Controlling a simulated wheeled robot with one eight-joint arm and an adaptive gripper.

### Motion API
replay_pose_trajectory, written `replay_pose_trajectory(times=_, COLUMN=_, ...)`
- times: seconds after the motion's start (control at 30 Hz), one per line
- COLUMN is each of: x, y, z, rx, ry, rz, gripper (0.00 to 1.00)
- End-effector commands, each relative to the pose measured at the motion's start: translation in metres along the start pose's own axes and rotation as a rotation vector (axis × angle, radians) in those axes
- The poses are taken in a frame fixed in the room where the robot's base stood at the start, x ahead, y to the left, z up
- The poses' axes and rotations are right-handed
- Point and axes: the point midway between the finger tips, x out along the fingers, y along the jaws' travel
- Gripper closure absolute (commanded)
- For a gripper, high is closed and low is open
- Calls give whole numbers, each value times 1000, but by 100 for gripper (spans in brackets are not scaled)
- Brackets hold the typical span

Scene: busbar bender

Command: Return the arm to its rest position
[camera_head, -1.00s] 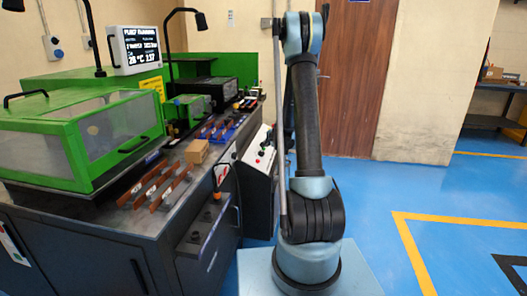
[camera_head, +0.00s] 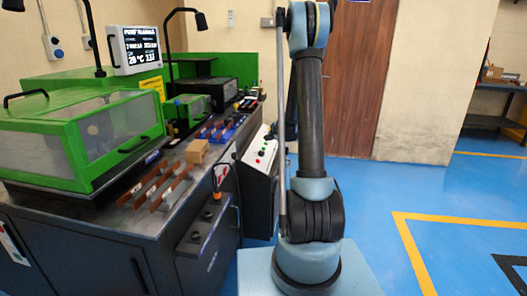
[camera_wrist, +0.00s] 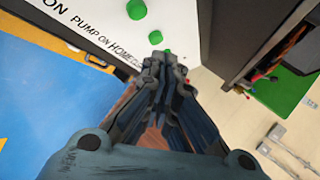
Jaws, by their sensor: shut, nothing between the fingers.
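My arm stands upright in the middle of the head view, on its base, in front of the wooden door; its upper end leaves the top of the picture and the gripper is not visible there. In the wrist view my gripper (camera_wrist: 165,68) is shut, with its fingers together and empty. Beyond its fingertips is a white control panel (camera_wrist: 110,30) with green buttons (camera_wrist: 136,9) and printed words including "PUMP ON". The gripper appears apart from the panel, but the exact gap cannot be told.
The workbench (camera_head: 100,225) stands left, with a green machine (camera_head: 85,135), brown bars (camera_head: 160,187) in a rack and a cardboard box (camera_head: 196,151). The control console (camera_head: 261,157) is close beside my arm. Blue floor (camera_head: 385,215) to the right is clear, with yellow lines.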

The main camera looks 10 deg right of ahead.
Motion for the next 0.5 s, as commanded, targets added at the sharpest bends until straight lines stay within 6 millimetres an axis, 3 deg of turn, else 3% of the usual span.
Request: replay_pose_trajectory(times=0.5, x=-10, y=-6, z=-5, rx=-5, ry=-1, rz=2, gripper=100)
